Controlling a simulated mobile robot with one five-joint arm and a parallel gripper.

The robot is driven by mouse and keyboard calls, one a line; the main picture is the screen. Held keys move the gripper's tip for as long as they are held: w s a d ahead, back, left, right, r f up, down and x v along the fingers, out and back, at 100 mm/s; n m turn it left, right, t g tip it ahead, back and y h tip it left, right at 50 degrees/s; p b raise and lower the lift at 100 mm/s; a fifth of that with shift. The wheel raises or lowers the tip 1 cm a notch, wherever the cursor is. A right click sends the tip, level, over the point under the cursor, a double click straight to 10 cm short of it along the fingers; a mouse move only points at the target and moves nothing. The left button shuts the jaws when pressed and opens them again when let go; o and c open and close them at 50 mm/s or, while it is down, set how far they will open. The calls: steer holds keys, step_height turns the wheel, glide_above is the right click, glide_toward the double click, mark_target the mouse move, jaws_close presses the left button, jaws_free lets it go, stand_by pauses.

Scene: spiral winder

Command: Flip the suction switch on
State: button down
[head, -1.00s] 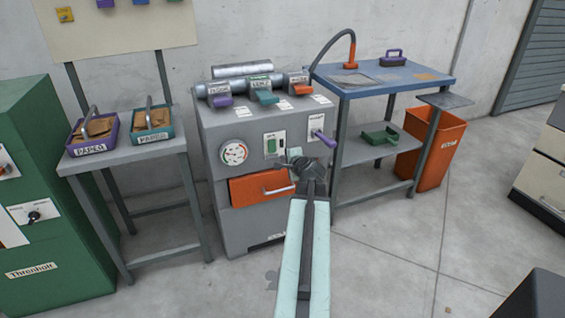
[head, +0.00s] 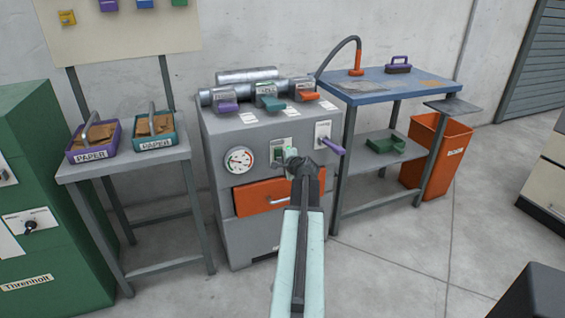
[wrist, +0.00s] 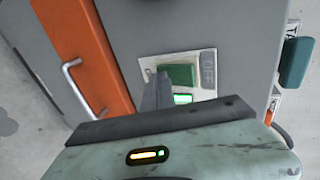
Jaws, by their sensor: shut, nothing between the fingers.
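A green rocker switch (head: 279,155) sits on a pale plate (head: 283,141) on the front of the grey machine (head: 236,216). In the wrist view the green rocker (wrist: 180,75) stands out from its plate (wrist: 207,62), with a bright green lit patch beside it and faint lettering that looks like "OFF". My gripper (head: 291,157) is in front of the panel, just right of the switch. In the wrist view its shut, empty fingers (wrist: 158,90) are right beside the rocker. I cannot tell whether they touch it. The gripper partly covers the plate in the head view.
A round gauge (head: 239,160) is left of the switch and a purple lever (head: 332,146) right of it. An orange drawer (head: 262,197) with a bar handle lies below. A blue-topped table (head: 400,80) stands at right, a grey stand with paper baskets at left.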

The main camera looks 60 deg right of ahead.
steer(key=shift+r+p, duration=0.85)
steer(key=shift+r, duration=0.05)
